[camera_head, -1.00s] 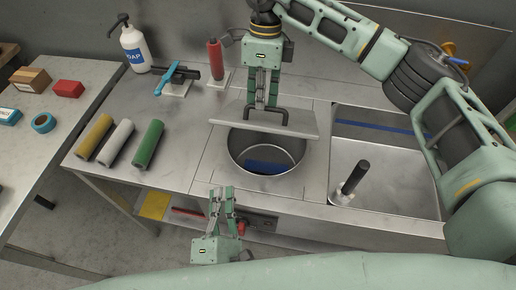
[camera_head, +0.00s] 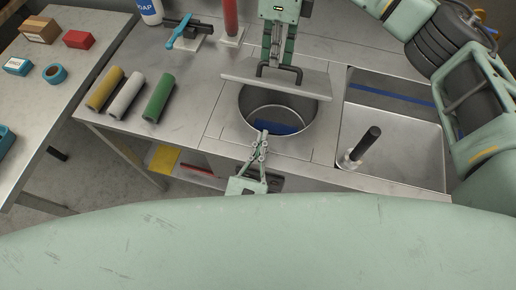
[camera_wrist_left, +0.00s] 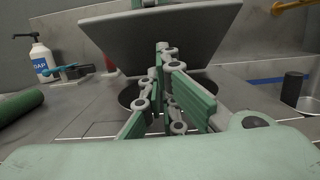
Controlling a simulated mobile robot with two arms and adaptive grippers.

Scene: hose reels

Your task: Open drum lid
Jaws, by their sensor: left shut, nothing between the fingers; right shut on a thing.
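The drum lid (camera_head: 305,84) is a flat grey plate with a dark handle (camera_head: 264,71). It is tilted up at the back of the round drum opening (camera_head: 243,107), which shows a blue patch inside. My right gripper (camera_head: 280,64) comes from above and is shut on the lid's handle. My left gripper (camera_head: 264,134) is shut and empty at the front edge of the opening. In the left wrist view, the lid (camera_wrist_left: 165,38) stands raised behind my left fingers (camera_wrist_left: 162,50), and part of the dark opening (camera_wrist_left: 128,95) shows behind them.
Green, white and yellow rolls (camera_head: 159,97) lie on the bench left of the drum. A sink-like basin (camera_head: 408,150) with a dark upright post (camera_head: 366,143) is at the right. A side table (camera_head: 36,110) holding small boxes stands far left.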

